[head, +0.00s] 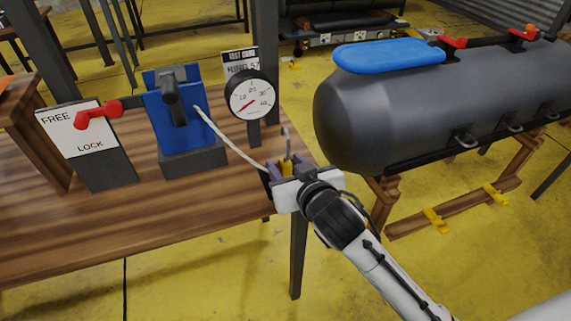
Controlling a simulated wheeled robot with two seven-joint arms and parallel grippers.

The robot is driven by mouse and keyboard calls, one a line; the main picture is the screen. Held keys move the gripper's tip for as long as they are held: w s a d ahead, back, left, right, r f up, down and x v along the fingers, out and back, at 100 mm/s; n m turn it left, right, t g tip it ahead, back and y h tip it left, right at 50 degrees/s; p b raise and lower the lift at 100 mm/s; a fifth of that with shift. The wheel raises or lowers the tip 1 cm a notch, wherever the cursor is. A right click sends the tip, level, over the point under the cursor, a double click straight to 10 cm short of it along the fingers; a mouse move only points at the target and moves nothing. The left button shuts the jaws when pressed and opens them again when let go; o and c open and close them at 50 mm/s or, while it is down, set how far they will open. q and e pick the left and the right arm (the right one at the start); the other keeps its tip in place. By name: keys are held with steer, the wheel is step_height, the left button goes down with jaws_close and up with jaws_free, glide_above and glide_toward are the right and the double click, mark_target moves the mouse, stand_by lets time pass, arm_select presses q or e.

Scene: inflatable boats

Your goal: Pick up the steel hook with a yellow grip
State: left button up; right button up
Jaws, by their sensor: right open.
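The steel hook with a yellow grip (287,167) is at the right end of the wooden table. Its thin steel part rises upright above the yellow grip, and its lower part is hidden by my gripper. My right gripper (283,174) is at the hook, with its purple-grey fingers apart on either side of the yellow grip. Whether the fingers touch the grip cannot be made out. My left gripper is not in view.
A dial gauge (250,95) stands behind the hook, and a blue device (174,110) with a pale cord is left of it. A FREE/LOCK board (80,135) with a red lever stands farther left. A big grey inflatable tube (440,100) is close on the right. The table front (130,225) is clear.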

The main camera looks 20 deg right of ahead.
steer(key=shift+w+f, duration=0.1)
steer(key=shift+w, duration=0.2)
jaws_close()
